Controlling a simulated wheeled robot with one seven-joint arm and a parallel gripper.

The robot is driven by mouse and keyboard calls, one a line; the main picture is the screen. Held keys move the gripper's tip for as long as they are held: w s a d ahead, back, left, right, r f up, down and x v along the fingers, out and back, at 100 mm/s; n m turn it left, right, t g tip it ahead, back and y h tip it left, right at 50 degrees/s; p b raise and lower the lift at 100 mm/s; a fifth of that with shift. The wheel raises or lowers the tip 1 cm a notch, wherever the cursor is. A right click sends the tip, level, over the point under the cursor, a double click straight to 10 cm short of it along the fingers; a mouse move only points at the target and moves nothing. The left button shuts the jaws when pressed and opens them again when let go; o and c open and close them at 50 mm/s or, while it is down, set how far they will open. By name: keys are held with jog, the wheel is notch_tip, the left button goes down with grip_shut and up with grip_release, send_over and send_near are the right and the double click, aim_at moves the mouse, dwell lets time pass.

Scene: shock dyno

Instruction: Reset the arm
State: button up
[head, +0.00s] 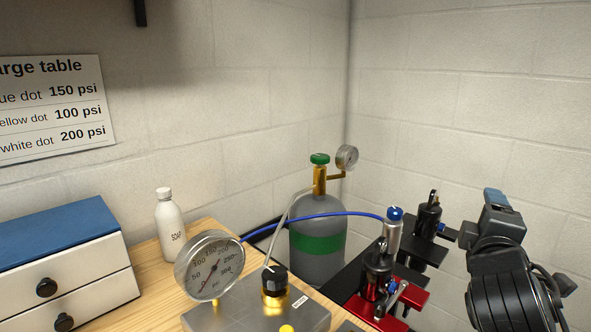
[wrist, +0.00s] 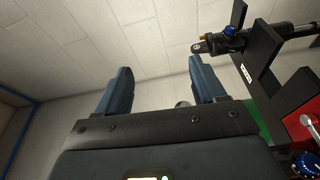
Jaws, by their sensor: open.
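My gripper (head: 495,198) is raised at the right side of the head view, above and to the right of the dyno fixtures. In the wrist view its two blue-grey fingers (wrist: 160,66) stand wide apart. Nothing is between them but the white block wall behind. It touches nothing that I can see. My dark arm link hides part of the area at the lower right of the head view.
A red clamp (head: 408,297) holds an upright shock with a blue cap (head: 395,213) and blue hose. A black fixture (head: 428,215) stands behind it. A gas cylinder (head: 317,262), gauge (head: 209,266), white bottle (head: 169,225) and drawer box (head: 65,262) are further left.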

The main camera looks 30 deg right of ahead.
jog(key=s+a+f+n+t+y, duration=0.1)
jog(key=s+a+f+t+y, duration=0.2)
jog(key=s+a+f+y, duration=0.35)
jog(key=s+a+f+n+t+y, duration=0.1)
jog(key=s+a+f+t+y, duration=0.2)
jog(key=a+f, duration=0.55)
jog(key=s+a+m+g+y, duration=0.1)
jog(key=s+a+m, duration=0.3)
jog(key=s, duration=0.5)
jog(key=s+a+m+y, duration=0.4)
jog(key=s+a, duration=0.5)
jog(key=shift+s+a+f+g, duration=0.2)
jog(key=shift+s+a+g, duration=0.05)
jog(key=shift+g, duration=0.15)
jog(key=shift+c, duration=0.3)
